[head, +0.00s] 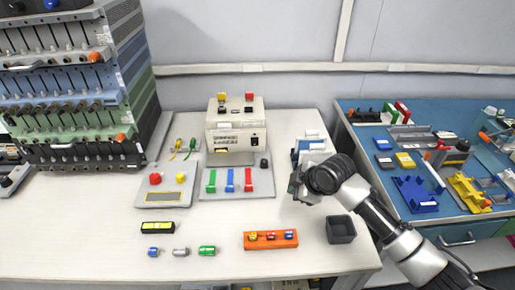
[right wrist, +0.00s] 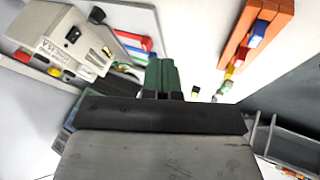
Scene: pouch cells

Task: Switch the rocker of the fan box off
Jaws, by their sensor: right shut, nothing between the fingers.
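A beige box (head: 221,122) with yellow and red buttons on top stands at the back middle of the white table; I take it for the fan box. A small black rocker-like part (head: 255,139) is on its front, right of a printed label. The box (right wrist: 50,42) and the black part (right wrist: 73,35) also show at upper left in the right wrist view. Which way the rocker is tipped is too small to tell. My right gripper (head: 294,184) is shut and empty, right of the box and apart from it. Its green fingers (right wrist: 162,76) are together. My left gripper is out of view.
A grey board (head: 237,191) with green, blue and red bars lies before the box. A white and blue device (head: 312,146) stands just behind my right gripper. An orange holder (head: 270,240) and dark bin (head: 341,229) are in front.

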